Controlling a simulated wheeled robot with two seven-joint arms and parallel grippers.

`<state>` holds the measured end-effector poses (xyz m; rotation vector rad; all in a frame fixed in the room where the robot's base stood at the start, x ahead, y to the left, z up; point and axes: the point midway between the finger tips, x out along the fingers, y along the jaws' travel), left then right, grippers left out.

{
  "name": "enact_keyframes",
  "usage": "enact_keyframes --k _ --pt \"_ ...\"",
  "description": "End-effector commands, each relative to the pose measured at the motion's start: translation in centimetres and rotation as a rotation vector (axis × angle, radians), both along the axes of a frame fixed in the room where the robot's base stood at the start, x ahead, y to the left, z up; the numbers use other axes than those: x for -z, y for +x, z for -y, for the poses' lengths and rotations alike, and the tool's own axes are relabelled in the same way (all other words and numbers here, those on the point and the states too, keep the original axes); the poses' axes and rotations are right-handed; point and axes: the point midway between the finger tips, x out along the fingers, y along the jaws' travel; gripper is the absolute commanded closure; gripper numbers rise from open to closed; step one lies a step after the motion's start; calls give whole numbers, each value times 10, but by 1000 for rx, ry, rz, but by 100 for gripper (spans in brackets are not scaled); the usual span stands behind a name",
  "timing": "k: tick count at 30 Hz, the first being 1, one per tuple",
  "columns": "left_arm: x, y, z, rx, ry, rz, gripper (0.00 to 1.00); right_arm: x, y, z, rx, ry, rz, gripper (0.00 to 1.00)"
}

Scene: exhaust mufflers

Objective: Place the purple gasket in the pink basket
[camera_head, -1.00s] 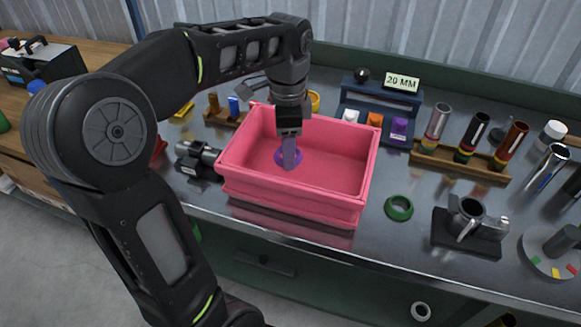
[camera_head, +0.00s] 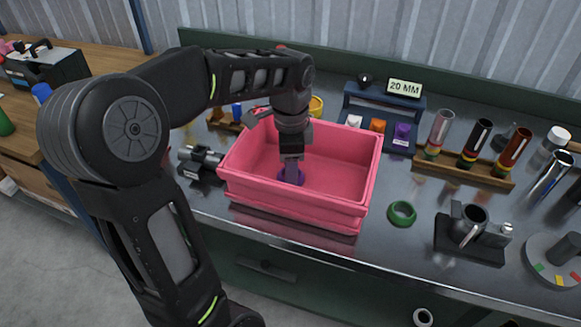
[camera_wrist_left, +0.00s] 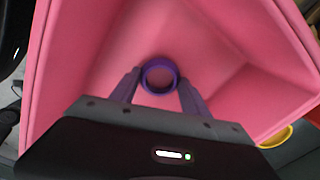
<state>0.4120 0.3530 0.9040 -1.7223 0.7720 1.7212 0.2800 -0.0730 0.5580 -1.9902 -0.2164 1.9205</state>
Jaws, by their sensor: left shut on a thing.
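The purple gasket (camera_head: 289,181) is a ring held inside the pink basket (camera_head: 290,218), low near its floor. My left gripper (camera_head: 291,174) reaches down into the basket from above and is shut on the gasket. In the left wrist view the gasket (camera_wrist_left: 159,88) sits between the two fingers, over the pink interior of the basket (camera_wrist_left: 225,40). The head view does not clearly show whether the gasket touches the floor. My right gripper is not in view.
A green ring (camera_head: 402,213) lies right of the basket. A black fixture with a cup (camera_head: 468,232) stands farther right. Behind are a rack of tubes (camera_head: 462,171) and a stand with a "20 MM" sign (camera_head: 405,88). A small device (camera_head: 201,160) is close on the left.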

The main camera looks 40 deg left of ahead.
Motion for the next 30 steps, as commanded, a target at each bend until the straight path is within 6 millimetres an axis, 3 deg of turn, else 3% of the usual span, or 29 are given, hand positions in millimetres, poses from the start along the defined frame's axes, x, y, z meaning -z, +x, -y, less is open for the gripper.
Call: enact_keyframes --k 4,5,12,24,30 --pt "4 0 0 0 0 0 86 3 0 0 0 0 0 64" --pt "3 0 0 0 0 0 44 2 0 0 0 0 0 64" --pt "3 0 0 0 0 0 25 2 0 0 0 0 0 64" --pt "-4 0 0 0 0 1 24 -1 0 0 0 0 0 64" --pt "-32 1 0 0 0 3 24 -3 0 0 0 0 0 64"
